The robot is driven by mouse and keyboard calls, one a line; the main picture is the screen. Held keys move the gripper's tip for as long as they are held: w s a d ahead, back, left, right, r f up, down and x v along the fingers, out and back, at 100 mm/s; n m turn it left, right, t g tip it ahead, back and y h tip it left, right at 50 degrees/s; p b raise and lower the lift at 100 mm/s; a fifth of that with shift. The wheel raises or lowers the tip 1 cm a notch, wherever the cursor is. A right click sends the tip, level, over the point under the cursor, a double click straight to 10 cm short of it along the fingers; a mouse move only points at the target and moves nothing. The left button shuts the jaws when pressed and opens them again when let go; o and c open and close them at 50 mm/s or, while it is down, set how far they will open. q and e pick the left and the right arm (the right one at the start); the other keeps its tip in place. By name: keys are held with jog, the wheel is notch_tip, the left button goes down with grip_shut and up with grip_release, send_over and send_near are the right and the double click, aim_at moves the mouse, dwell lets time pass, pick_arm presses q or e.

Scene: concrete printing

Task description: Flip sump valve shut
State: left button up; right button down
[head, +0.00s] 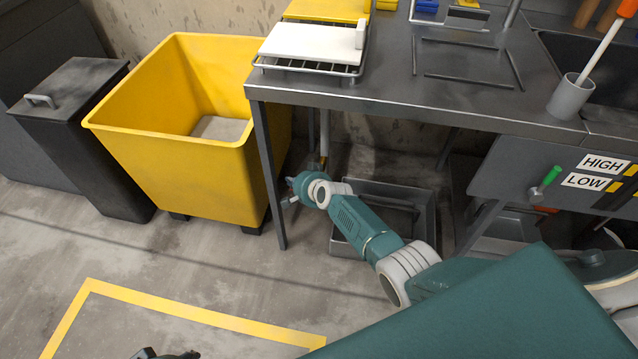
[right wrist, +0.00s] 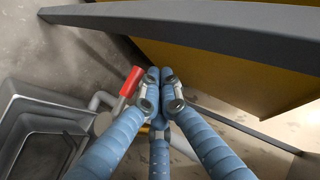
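The valve's red handle (right wrist: 131,82) shows in the right wrist view, beside a grey pipe (right wrist: 98,101). In the head view a vertical pipe (head: 324,130) comes down under the table; the red handle cannot be made out there. My right gripper (head: 299,186) is under the table's left end, close to this pipe. In the right wrist view the blue fingers of my right gripper (right wrist: 160,80) are drawn together at the tips, with nothing seen between them. The handle is just left of the fingertips; whether they touch is unclear.
The grey metal table (head: 400,105) stands over a grey basin (head: 345,245); its front leg (head: 268,175) is close to my right gripper. A yellow bin (head: 185,150) is to the left. A green-handled lever (head: 545,184) is on the panel at right.

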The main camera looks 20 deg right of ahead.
jog(key=v, duration=1.1)
jog(key=shift+s+r, duration=0.2)
jog(key=shift+s, duration=0.05)
jog(key=shift+d, duration=0.1)
